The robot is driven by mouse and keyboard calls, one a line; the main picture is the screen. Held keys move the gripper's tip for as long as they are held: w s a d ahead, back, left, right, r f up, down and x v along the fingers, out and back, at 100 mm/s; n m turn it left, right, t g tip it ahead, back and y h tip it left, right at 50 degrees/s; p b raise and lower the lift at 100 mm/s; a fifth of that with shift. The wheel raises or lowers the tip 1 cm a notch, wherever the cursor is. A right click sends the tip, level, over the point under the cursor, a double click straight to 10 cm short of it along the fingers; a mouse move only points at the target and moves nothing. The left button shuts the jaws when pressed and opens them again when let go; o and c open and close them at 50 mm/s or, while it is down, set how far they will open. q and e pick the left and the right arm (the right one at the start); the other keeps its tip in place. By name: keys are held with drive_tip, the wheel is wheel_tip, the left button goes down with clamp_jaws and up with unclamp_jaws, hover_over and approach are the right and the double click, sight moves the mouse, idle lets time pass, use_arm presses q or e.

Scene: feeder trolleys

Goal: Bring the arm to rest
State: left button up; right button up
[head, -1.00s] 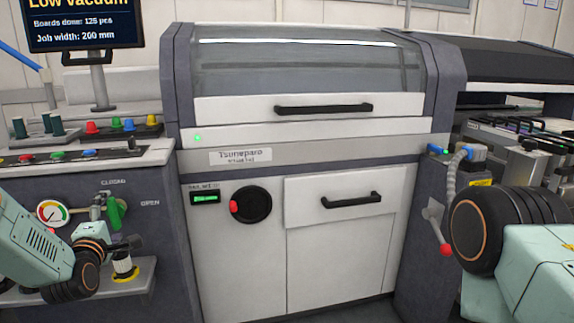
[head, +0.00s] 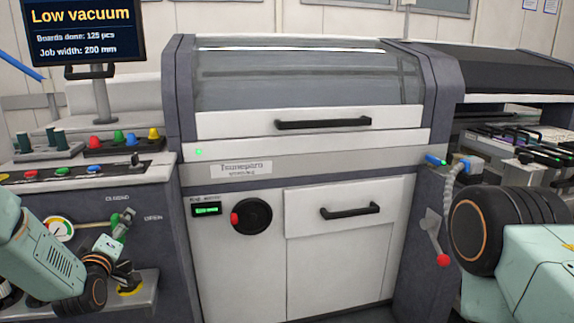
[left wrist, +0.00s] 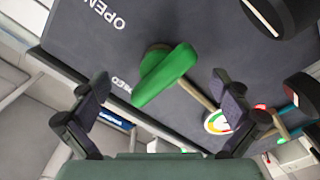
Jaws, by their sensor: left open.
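My left gripper (head: 122,258) is in front of the left console, low and left in the head view. In the left wrist view its two dark fingers (left wrist: 163,92) stand wide apart and hold nothing. A green valve handle (left wrist: 168,74) lies beyond and between the fingertips; contact cannot be told. The handle (head: 121,222) also shows in the head view just above my gripper, near the CLOSED and OPEN labels, partly covered. A round gauge (head: 60,229) is left of it. My right arm shows at the right edge; its gripper is out of view.
A shelf (head: 148,288) with a yellow-ringed knob juts out below the handle. The grey machine (head: 240,260) stands to the right, with a round black knob (head: 252,216) and a red-tipped lever (head: 443,260). A monitor (head: 85,30) reads "Low vacuum".

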use_arm(q)
drive_tip(key=m+p, duration=0.1)
drive_tip(key=m, duration=0.4)
drive_tip(key=shift+d+m+p, duration=0.1)
drive_tip(key=shift+m+p, duration=0.2)
drive_tip(key=shift+m, duration=1.2)
drive_tip(key=shift+d+f, duration=0.1)
drive_tip(key=shift+d, duration=0.05)
